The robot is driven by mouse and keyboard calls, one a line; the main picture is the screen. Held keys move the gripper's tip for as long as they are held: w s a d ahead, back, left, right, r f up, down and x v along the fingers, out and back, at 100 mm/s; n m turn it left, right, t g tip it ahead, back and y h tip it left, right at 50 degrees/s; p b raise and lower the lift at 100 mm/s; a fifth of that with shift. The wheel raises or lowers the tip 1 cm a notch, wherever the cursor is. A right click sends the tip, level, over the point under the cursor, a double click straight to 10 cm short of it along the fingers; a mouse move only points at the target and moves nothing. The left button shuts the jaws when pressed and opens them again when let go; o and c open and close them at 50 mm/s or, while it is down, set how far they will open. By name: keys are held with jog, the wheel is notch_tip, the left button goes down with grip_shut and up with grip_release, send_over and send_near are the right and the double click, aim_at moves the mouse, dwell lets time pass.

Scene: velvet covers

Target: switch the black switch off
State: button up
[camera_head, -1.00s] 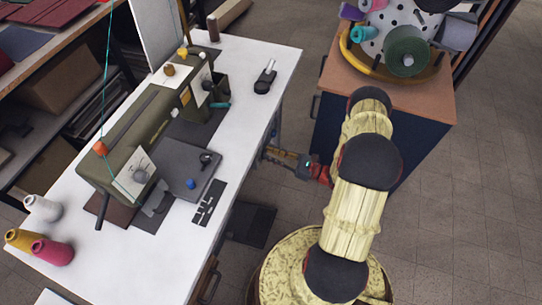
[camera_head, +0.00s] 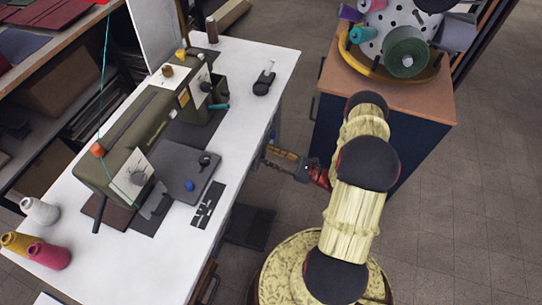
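My gripper (camera_head: 270,156) is low beside the right edge of the white sewing table, at the end of my arm. It points left toward the table's side. It is small and partly dark in this view, so I cannot tell whether its fingers are open or shut. I cannot make out a black switch for certain. A small black device with a light lever-like part (camera_head: 264,83) lies on the tabletop near its right edge, well above and apart from my gripper. Anything right at the fingertips, under the table edge, is too small or hidden to tell.
A green sewing machine (camera_head: 150,125) stands on the white table (camera_head: 262,55). Thread cones (camera_head: 40,210) are at its left end. A dark blue cabinet with a wooden top (camera_head: 425,98) holds spools at the upper right. Tiled floor (camera_head: 470,220) is clear at the right.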

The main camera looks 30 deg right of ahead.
jog(key=v, duration=1.2)
dwell(0.4)
